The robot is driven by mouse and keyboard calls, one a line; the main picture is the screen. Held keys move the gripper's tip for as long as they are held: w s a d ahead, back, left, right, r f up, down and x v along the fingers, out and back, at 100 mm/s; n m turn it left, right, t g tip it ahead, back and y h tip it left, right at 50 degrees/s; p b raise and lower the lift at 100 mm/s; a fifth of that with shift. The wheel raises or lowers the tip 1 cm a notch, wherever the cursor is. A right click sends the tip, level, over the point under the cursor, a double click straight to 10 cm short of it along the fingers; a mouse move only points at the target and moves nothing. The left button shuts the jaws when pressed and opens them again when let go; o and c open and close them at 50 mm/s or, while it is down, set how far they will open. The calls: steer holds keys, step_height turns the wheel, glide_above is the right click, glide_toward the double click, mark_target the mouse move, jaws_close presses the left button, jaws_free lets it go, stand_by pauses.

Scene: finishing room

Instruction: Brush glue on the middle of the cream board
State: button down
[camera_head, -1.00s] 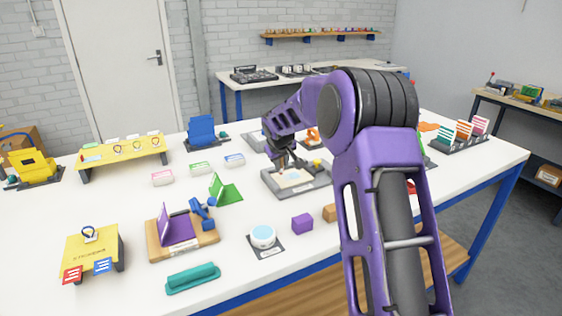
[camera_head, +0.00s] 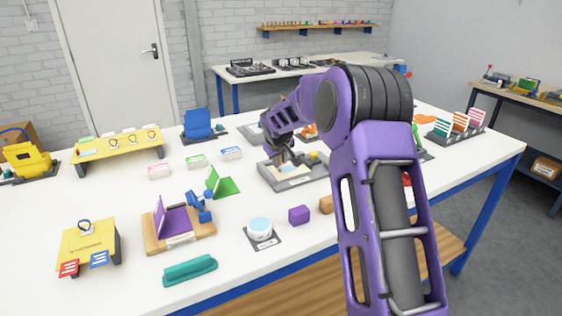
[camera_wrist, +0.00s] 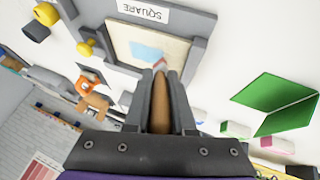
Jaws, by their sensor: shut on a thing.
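The cream board (camera_wrist: 182,45) lies in a grey fixture (camera_wrist: 200,22) marked "SQUARE"; in the head view the fixture (camera_head: 268,175) sits mid-table. A light blue patch (camera_wrist: 146,50) is on the board, around its middle. My gripper (camera_wrist: 160,85) is shut on a brush with a brown wooden handle (camera_wrist: 160,108). The brush tip (camera_wrist: 159,64) is at the patch's edge, seemingly touching the board. In the head view my gripper (camera_head: 283,158) is over the board and hides part of it. A white pot with light blue contents (camera_head: 260,227) stands nearer the front edge.
A yellow knob (camera_wrist: 85,48) is beside the board. A purple block (camera_head: 299,215) and an orange-brown block (camera_head: 326,204) lie in front of the fixture. A green angled piece (camera_head: 222,186) and a wooden stand (camera_head: 180,240) are to the left.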

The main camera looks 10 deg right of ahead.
steer(key=shift+s+a+r+p, duration=0.1)
steer(key=shift+a+r+p, duration=0.2)
steer(key=shift+r, duration=0.25)
steer(key=shift+a+r+p, duration=0.15)
steer(key=shift+a+r, duration=0.1)
steer(key=shift+r, duration=0.3)
steer(key=shift+d+r+p, duration=0.25)
steer(key=shift+r+p, duration=0.2)
steer(key=shift+r, duration=0.25)
steer(key=shift+r+p, duration=1.05)
steer(key=shift+r, duration=1.2)
